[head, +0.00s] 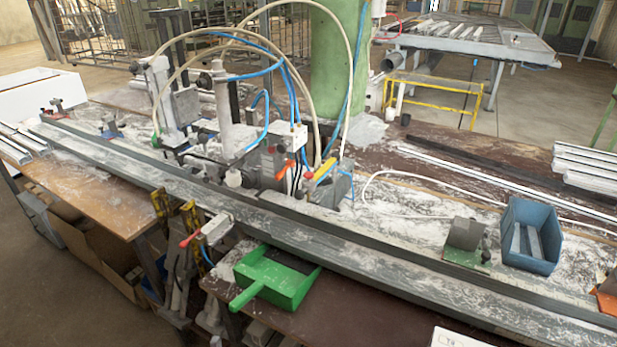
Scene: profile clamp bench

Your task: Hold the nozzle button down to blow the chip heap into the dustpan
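A green dustpan (288,282) lies at the front edge of the bench, its handle pointing to the lower left. A small white fitting with a red tip (212,231) sits on the front rail just left of the dustpan. It may be the nozzle, but I cannot make out a button. Pale chips (232,260) lie beside the dustpan's left side, and more chips are scattered along the bench. I cannot pick out one distinct chip heap. The inside of the dustpan looks dark, with no clear chips in it. Neither of my grippers is in view.
Long metal rails (375,262) run across the bench behind the dustpan. A clamp machine (265,165) with blue and cream hoses stands at the centre. A blue bin (532,262) holding metal pieces stands at the right. Yellow-handled tools (160,204) hang left of the white fitting.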

